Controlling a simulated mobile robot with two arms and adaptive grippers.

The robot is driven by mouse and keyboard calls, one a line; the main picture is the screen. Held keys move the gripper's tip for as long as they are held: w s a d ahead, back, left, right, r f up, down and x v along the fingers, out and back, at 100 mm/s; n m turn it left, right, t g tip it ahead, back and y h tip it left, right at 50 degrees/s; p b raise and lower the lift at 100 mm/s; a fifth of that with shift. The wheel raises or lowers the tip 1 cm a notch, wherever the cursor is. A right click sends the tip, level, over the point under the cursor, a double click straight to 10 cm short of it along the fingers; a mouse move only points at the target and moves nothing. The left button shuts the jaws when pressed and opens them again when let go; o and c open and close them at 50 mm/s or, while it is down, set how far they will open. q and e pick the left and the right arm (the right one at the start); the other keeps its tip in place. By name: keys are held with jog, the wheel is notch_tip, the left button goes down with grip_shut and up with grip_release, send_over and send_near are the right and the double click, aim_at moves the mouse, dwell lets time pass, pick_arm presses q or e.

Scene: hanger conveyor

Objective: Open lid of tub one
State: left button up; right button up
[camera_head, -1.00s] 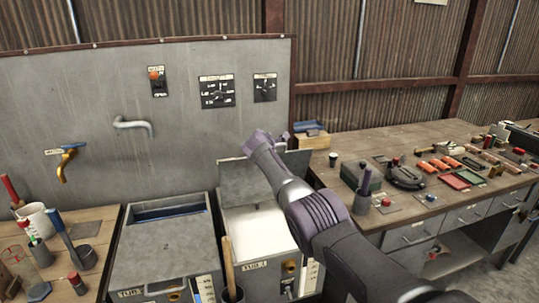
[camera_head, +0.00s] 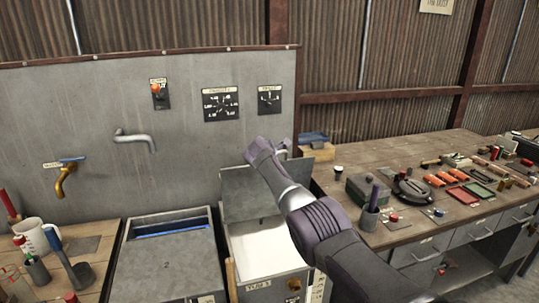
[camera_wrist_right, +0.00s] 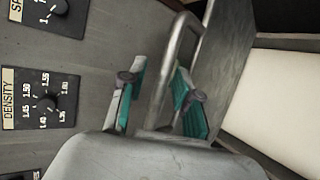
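The tub marked "TUB 1" (camera_head: 300,280) stands right of a second tub (camera_head: 165,262) in the head view. Its grey lid (camera_head: 240,195) is raised and leans back near the wall, showing a white interior (camera_head: 265,243). My right arm reaches to the lid's upper right, where its gripper (camera_head: 279,148) is partly hidden. In the right wrist view the gripper's two teal fingers (camera_wrist_right: 157,92) are apart, one on either side of a bent metal handle (camera_wrist_right: 172,75). A gap shows between the left finger and the handle. My left gripper is out of view.
A grey wall panel (camera_head: 90,110) with a tap (camera_head: 135,138), a brass spigot (camera_head: 64,178) and dials (camera_head: 221,103) stands behind the tubs. A cluttered workbench (camera_head: 330,175) is at the right. A wooden bench (camera_head: 95,245) with a jug and cups is at the left.

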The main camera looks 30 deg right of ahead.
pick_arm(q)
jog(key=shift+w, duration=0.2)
pick_arm(e)
jog(key=v, duration=1.2)
dwell(0.5)
